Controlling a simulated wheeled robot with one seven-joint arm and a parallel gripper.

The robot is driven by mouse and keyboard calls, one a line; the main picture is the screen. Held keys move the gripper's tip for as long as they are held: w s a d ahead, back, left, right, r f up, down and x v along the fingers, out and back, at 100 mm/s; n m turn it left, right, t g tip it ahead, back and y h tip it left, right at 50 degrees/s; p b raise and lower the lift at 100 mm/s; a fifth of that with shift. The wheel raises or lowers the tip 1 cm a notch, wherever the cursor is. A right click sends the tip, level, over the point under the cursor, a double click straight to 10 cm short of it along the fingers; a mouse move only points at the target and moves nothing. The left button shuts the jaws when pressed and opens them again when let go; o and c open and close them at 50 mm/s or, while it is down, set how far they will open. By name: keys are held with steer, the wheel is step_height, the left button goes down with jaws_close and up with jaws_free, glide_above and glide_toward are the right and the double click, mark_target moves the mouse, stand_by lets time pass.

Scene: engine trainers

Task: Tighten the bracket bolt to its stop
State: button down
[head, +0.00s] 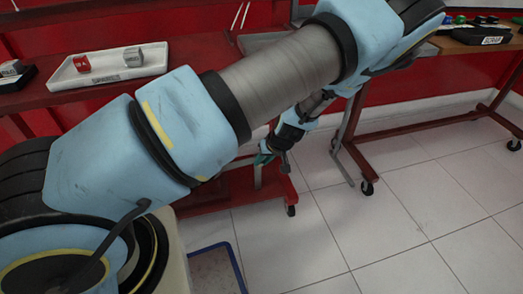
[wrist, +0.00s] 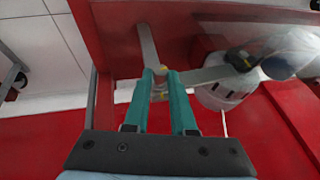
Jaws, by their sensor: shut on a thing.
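In the head view, my gripper (head: 264,157) is small and low beside the red stand, and the bolt cannot be made out there.
A white rounded housing with dark slots (wrist: 224,94) sits right of the fingers, with a black part (wrist: 240,60) near it. In the head view, a white tray (head: 108,73) with a red block stands on the red bench. The tiled floor (head: 400,240) at right is clear.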

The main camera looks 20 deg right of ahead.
mark_target(262, 166)
steer(key=y+b, duration=0.2)
steer(key=d+f+m+t+y+b, duration=0.1)
steer(key=y+b, duration=0.1)
steer(key=y, duration=0.1)
steer(key=f+m+y+b, duration=0.1)
steer(key=y+b, duration=0.1)
steer(key=y, duration=0.1)
steer(key=shift+s+d+t, duration=0.1)
steer(key=shift+d+t, duration=0.25)
steer(key=shift+t, duration=0.05)
steer(key=t+y+b, duration=0.1)
steer(key=y+b, duration=0.1)
steer(key=b, duration=0.1)
steer(key=f+m+t+y+b, duration=0.1)
steer(key=y+b, duration=0.1)
steer(key=b, duration=0.2)
steer(key=shift+d+m+y+b, duration=0.1)
steer(key=shift+m+y+b, duration=0.2)
steer(key=shift+y, duration=0.1)
steer(key=y+b, duration=0.1)
steer(key=b, duration=0.1)
steer(key=m+t+y+b, duration=0.1)
steer(key=b, duration=0.1)
steer(key=shift+f+t+y, duration=0.3)
steer(key=shift+f+y, duration=0.05)
steer(key=shift+y, duration=0.05)
steer(key=shift+a+m+t+y+b, duration=0.25)
steer(key=shift+m+t+y+b, duration=0.85)
steer(key=shift+b, duration=0.2)
